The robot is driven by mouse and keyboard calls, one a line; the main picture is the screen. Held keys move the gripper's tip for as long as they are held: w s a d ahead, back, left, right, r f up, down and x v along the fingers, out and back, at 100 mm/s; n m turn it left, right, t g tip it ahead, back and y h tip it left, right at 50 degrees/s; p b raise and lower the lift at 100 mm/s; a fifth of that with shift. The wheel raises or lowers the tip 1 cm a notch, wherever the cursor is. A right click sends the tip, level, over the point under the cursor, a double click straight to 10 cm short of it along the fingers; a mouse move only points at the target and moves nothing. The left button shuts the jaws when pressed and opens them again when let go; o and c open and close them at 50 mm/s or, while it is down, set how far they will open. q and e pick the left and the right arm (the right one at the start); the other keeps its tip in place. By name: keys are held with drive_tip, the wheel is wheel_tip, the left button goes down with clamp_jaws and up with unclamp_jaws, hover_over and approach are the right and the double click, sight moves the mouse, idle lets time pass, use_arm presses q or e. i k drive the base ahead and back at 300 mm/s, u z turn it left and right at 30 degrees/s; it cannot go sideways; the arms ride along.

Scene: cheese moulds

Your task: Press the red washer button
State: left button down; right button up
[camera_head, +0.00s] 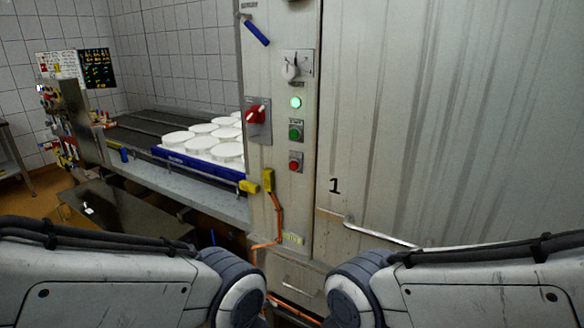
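A metal washer cabinet stands in front of me with a narrow control panel (282,60). The red button (295,161) sits low on the panel, on a small grey plate. Directly above it are a green button (295,130) and a lit green lamp (295,102). A larger red rotary switch (257,114) is to the left of the buttons. My two arms come in from the lower left and lower right, below the panel and apart from it. Both grippers are out of the picture.
A conveyor (150,135) at the left carries a blue tray (200,167) of several white round moulds. A metal handle bar (380,236) crosses the door numbered 1. The space before the buttons is clear.

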sight(293, 165)
drive_tip(key=z, duration=0.75)
drive_tip(key=i, duration=0.4)
drive_tip(key=u, duration=0.4)
